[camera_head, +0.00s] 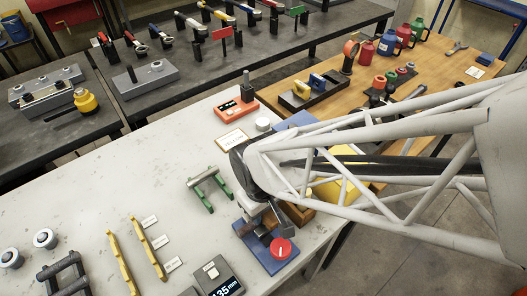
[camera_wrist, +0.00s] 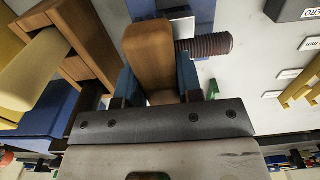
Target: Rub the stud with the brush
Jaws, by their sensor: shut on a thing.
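My gripper (camera_wrist: 157,85) has its blue fingers closed on either side of a brown wooden block, the brush's handle (camera_wrist: 150,50). The brush's bristles are hidden from me. The stud (camera_wrist: 208,45) is a dark threaded rod lying sideways just right of the brush in the wrist view. Its left part is hidden behind the brush, and I cannot tell whether the two touch. In the head view my gripper (camera_head: 256,205) is low over a blue plate (camera_head: 258,257) at the table's front edge. My arm hides much of this spot, and the stud is not clear there.
A red round knob (camera_head: 281,248) stands on the blue plate's right side. A green stand (camera_head: 209,188) is to the left, and a dark digital gauge (camera_head: 218,277) is in front. A wooden box (camera_wrist: 75,35) with a cream handle is close to my gripper's left in the wrist view.

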